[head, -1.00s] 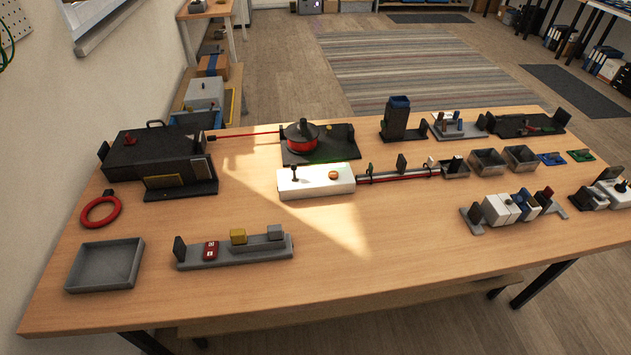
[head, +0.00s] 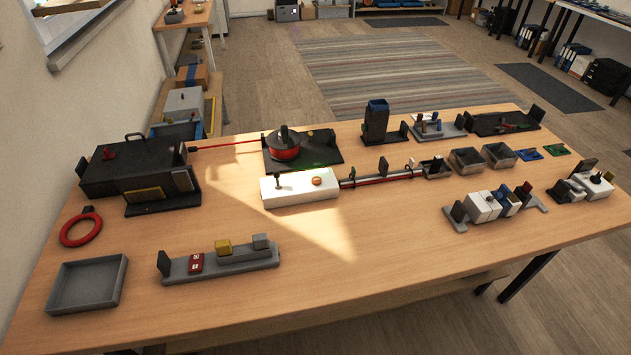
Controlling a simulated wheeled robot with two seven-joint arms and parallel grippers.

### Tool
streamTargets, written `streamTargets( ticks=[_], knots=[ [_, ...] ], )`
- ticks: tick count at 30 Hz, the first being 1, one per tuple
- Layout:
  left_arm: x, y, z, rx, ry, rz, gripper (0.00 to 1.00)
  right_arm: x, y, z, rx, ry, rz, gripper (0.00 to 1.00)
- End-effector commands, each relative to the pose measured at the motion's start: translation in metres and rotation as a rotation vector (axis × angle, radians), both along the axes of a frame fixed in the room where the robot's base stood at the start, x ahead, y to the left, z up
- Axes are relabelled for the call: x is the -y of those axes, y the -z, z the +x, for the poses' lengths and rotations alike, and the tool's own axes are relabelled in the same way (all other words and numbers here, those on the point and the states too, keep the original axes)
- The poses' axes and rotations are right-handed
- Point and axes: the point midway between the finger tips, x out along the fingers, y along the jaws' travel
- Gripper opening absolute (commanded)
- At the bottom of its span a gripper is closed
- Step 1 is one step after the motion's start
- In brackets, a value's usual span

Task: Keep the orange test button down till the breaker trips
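A white box (head: 300,190) stands near the middle of the table. It has an orange round button (head: 317,181) on its top at the right and a small dark upright lever (head: 278,181) at the left. A row of white and blue breaker-like modules (head: 492,206) sits on a grey rail at the right of the table, with a small red part at its right end. I cannot tell which of these is the breaker. Neither of my grippers shows in the head view, and nothing touches the orange button.
Behind the white box is a red spool (head: 284,146) on a black base. A black case (head: 140,166) stands at the left, with a red ring (head: 80,228) and a grey tray (head: 87,284) in front. A grey rail (head: 222,264) holds small blocks. The table's front middle is clear.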

Motion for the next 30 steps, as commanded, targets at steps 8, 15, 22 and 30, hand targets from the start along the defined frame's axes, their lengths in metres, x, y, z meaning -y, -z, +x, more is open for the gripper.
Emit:
streamTargets(
  ticks=[8, 15, 22, 30],
  knots=[
    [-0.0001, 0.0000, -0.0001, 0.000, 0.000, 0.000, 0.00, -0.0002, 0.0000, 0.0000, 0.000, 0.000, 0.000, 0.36],
    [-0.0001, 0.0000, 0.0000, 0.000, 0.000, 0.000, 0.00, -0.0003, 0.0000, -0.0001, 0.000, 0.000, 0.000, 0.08],
    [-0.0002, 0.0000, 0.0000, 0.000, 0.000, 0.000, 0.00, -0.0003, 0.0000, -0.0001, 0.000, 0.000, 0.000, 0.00],
    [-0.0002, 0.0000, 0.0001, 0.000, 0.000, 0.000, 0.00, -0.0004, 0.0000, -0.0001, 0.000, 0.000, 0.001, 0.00]
  ],
)
